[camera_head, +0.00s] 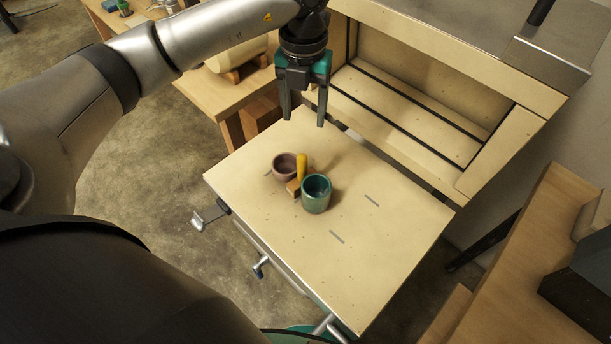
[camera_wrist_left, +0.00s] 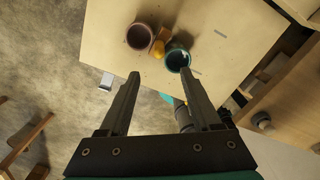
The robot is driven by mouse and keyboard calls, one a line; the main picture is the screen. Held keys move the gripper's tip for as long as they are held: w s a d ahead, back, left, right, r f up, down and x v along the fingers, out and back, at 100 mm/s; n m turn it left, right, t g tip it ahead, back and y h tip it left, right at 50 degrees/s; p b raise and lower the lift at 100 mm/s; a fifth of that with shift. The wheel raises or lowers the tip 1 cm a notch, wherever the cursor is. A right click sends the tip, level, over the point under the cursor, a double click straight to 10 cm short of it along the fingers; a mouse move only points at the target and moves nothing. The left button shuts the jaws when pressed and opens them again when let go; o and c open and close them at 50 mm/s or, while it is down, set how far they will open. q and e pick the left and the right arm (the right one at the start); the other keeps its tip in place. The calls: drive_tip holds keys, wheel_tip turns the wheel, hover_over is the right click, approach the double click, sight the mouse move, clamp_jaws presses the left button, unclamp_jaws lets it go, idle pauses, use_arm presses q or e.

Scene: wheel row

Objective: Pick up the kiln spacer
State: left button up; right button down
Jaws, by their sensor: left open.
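The kiln spacer appears to be the small piece with an upright yellow grip (camera_head: 302,166) and an orange-brown block (camera_head: 293,187) at its foot. It stands on the pale board between a mauve cup (camera_head: 284,165) and a green cup (camera_head: 316,195), very close to both. The green cup hides part of it. In the left wrist view the yellow grip (camera_wrist_left: 157,49) and block (camera_wrist_left: 164,34) show between the two cups. My left gripper (camera_head: 303,121) is open and empty, pointing down above the board, behind the spacer in the head view and apart from it. My right gripper is not in view.
The pale board (camera_head: 390,225) is an open kiln door with grey marks and bare room to the right. The kiln chamber (camera_head: 405,100) lies behind it. Wooden benches stand at the back left (camera_head: 215,90) and right (camera_head: 500,260). Metal latches (camera_head: 262,265) stick out from the front edge.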

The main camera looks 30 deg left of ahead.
sight(302, 155)
use_arm(q)
wheel_tip(302, 155, down, 10)
drive_tip(key=shift+s+r, duration=0.1)
drive_tip(key=shift+r, duration=0.15)
drive_tip(key=shift+s+a+f+b, duration=0.1)
drive_tip(key=shift+f+b, duration=0.2)
drive_tip(key=shift+f, duration=2.35)
clamp_jaws()
